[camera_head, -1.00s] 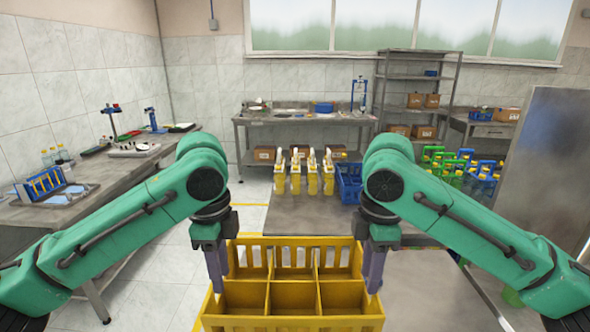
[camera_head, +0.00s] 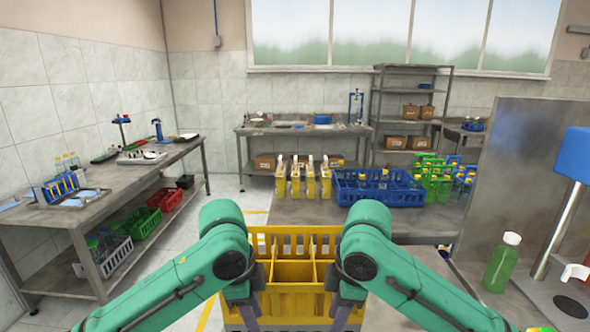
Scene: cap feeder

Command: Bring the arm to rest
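My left gripper (camera_head: 245,316) is at the left side of a yellow divided crate (camera_head: 290,304), with its purple fingers down by the crate's side. My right gripper (camera_head: 343,314) is likewise at the right side. Both arms reach in from the lower corners, bent and roughly mirrored. The compartments I can see in the crate look empty. Whether the fingers of either gripper are closed on a side wall is too small to tell.
A table (camera_head: 310,215) ahead holds yellow bottles (camera_head: 303,180), a blue crate (camera_head: 375,190) and green bottles (camera_head: 430,180). A side bench (camera_head: 100,195) runs along the left. A green bottle (camera_head: 502,262) stands close on the right. Floor shows between the left bench and the table.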

